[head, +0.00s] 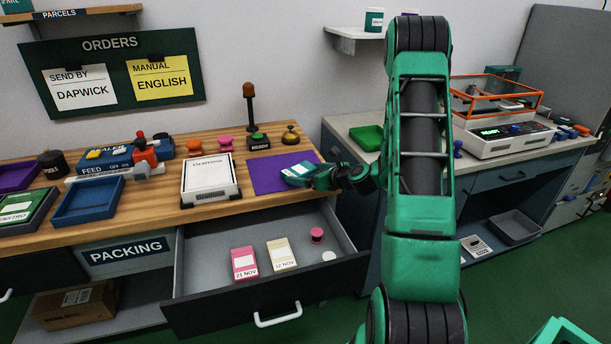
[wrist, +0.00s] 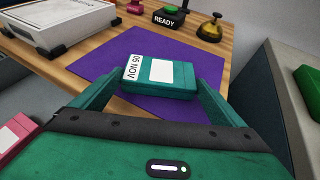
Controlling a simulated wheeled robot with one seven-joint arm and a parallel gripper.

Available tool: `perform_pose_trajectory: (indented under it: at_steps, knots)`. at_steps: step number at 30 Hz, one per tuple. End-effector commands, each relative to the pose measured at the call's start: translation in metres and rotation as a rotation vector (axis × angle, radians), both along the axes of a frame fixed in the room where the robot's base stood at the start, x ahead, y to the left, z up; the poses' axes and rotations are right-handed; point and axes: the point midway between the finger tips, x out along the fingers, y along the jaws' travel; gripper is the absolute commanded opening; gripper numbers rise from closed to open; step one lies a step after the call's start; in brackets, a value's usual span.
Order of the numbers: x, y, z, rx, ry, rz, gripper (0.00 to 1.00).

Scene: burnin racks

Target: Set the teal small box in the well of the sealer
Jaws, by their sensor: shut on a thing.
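The teal small box (wrist: 158,76), with a white label and the text "05 NOV", is between my gripper's fingers in the wrist view. It also shows in the head view (head: 299,170), at or just above the purple mat (head: 262,174); I cannot tell if it touches. My gripper (head: 316,178) is shut on the box; it also shows in the wrist view (wrist: 155,92). The sealer (head: 118,154), blue with a red-orange part and a "FEED" marking, stands at the left of the wooden bench. An empty blue tray-like well (head: 89,201) lies in front of it.
A READY button (head: 259,141) and brass bell (head: 290,135) are behind the mat. The open drawer (head: 205,270) below holds a pink box (head: 244,263) and a cream box (head: 281,254).

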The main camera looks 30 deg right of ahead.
Motion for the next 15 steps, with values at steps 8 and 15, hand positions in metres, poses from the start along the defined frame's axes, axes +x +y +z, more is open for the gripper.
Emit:
perform_pose_trajectory:
  at_steps: [8,15]
  knots:
    - [-0.0001,-0.0005,-0.0017,0.001,0.0,-0.001,0.69]
    - [-0.0002,-0.0006,-0.001,0.0,0.0,-0.001,1.0]
